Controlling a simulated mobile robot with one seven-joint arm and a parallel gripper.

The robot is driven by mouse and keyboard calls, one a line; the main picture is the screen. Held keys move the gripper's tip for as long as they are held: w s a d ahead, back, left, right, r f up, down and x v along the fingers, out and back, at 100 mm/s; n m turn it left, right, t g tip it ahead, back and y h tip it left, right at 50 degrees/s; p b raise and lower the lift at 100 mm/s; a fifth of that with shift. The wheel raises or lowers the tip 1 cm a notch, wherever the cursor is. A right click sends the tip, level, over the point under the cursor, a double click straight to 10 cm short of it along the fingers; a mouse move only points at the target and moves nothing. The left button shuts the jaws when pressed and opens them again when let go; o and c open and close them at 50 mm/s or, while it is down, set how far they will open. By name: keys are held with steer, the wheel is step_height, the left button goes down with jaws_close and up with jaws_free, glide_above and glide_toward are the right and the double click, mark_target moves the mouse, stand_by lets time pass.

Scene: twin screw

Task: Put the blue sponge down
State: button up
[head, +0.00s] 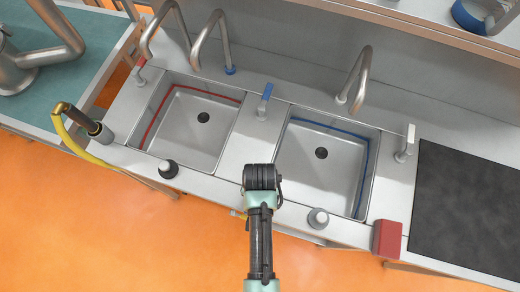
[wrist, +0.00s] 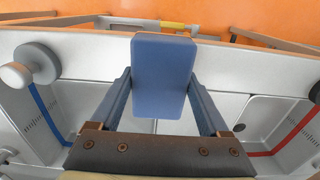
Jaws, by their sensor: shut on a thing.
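The blue sponge (wrist: 163,72) is a blue block between the two fingers of my gripper (wrist: 160,85) in the wrist view. My gripper is shut on it. Behind it the wrist view shows the metal counter near its front edge, between the two basins; I cannot tell whether the sponge touches the counter. In the head view my gripper (head: 262,178) is over the counter between the basins, near the front edge, and it hides the sponge.
The red-lined basin (head: 190,149) lies left, the blue-lined basin (head: 310,180) right. Knobs (head: 168,168) (head: 318,218) stand along the front edge. A red block (head: 387,238) sits right, beside a dark panel (head: 465,205). Taps (head: 358,75) stand behind.

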steer(key=shift+f, duration=0.15)
steer(key=o, duration=1)
steer(key=shift+o, duration=0.2)
